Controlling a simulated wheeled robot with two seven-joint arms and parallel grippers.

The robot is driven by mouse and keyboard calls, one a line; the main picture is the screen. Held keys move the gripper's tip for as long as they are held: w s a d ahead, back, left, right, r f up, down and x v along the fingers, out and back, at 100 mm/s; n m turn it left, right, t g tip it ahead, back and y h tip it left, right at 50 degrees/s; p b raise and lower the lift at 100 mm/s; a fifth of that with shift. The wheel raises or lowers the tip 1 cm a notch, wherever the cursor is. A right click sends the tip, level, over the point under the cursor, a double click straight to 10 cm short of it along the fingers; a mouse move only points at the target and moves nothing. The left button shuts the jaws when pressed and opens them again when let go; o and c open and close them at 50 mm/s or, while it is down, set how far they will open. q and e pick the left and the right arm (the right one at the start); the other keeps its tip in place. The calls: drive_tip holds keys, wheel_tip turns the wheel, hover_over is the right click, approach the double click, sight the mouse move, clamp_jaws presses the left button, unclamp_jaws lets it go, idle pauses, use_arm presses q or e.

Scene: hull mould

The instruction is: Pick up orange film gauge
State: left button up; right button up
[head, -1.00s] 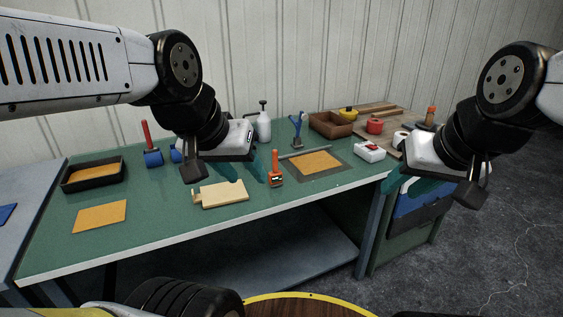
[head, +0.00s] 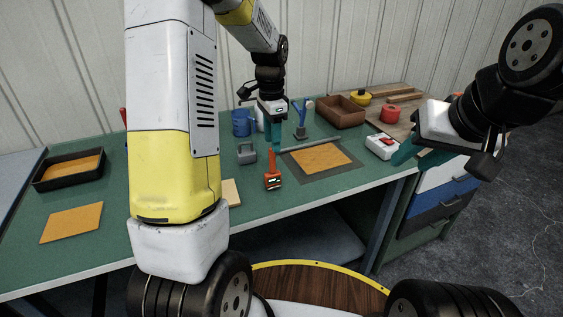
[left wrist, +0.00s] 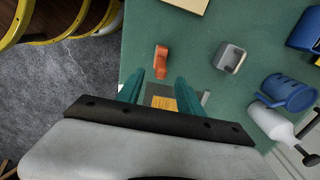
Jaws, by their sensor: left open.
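The orange film gauge (head: 272,180) stands on the green bench with its small dark display facing me. In the left wrist view the orange gauge (left wrist: 161,62) lies just beyond my fingertips, apart from them. My left gripper (head: 277,140) points down above the bench, just behind and over the gauge in the head view. Its two teal fingers are spread and empty in the left wrist view (left wrist: 160,82). My right gripper (head: 408,152) hangs at the right near the white box; its finger gap is unclear.
A grey block-like item (head: 247,153) and a blue mug (head: 241,122) stand left of the gauge. An orange sheet (head: 320,157) on a grey mat lies to its right. My left arm hides part of the bench.

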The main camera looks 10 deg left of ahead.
sight(273, 173)
use_arm(q)
wheel_tip(273, 173, down, 8)
drive_tip(key=shift+a+f, duration=0.1)
drive_tip(key=shift+f, duration=0.1)
clamp_jaws()
idle(0.4)
